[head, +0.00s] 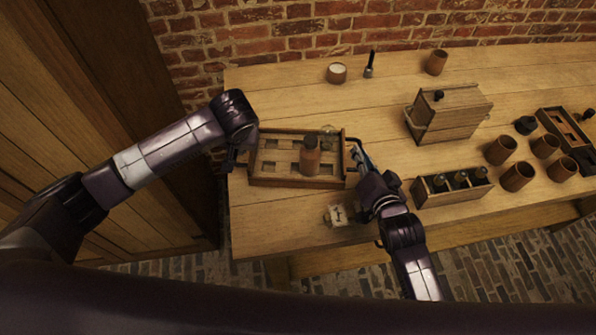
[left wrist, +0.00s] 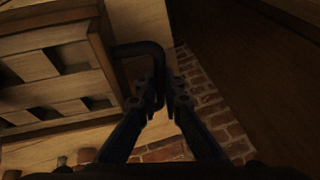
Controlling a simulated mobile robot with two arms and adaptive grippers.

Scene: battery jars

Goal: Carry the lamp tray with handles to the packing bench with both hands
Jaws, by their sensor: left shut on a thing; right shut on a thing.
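The lamp tray (head: 297,183) is a wooden tray with square compartments, on or just above the left part of the wooden bench; I cannot tell which. A brown cylindrical object (head: 310,160) with a dark top stands in it, and a clear glass lamp (head: 328,132) shows at its back right. My left gripper (head: 236,158) is at its left end. In the left wrist view my left gripper (left wrist: 160,88) is shut on the dark bent handle (left wrist: 137,48) beside the tray wall (left wrist: 106,62). My right gripper (head: 357,160) is shut on the handle at the right end.
The bench (head: 290,220) also holds a wooden box (head: 450,115), a rack of dark bottles (head: 455,190), several brown cups (head: 517,176), a white-topped jar (head: 337,73) and a small card (head: 339,215) near the front. A brick wall stands behind, and a wooden cabinet (head: 100,130) is at left.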

